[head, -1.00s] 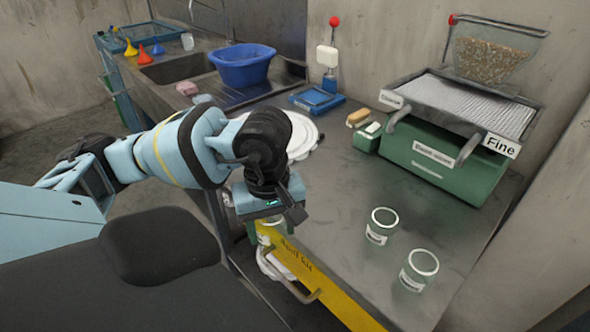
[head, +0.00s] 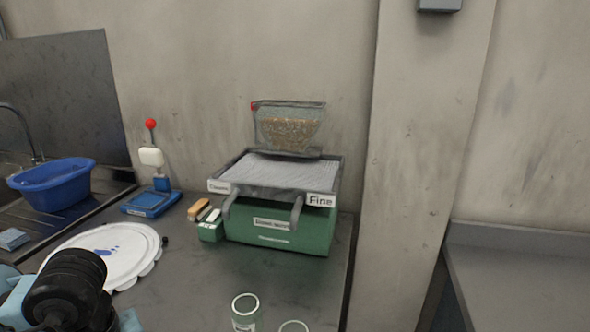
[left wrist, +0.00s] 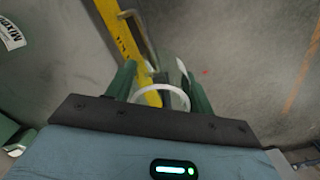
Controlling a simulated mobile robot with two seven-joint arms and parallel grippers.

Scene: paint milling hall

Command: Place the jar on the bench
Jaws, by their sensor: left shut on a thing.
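My left gripper (left wrist: 159,84) is shut on a jar in the left wrist view, its green fingers on either side. The jar's pale round rim (left wrist: 161,87) shows between them; most of its body is hidden. In the head view only the dark wrist of my left arm shows at the lower left; the fingers and held jar are out of sight. The bench (head: 190,270) is a dark grey top. My right gripper is not in view.
A green sieve machine marked Fine (head: 285,225) stands at the bench's back. A white lid-like disc (head: 105,250), blue stand (head: 150,203) and small green box with brushes (head: 210,230) lie left of it. Bare bench lies between the disc and the jars.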

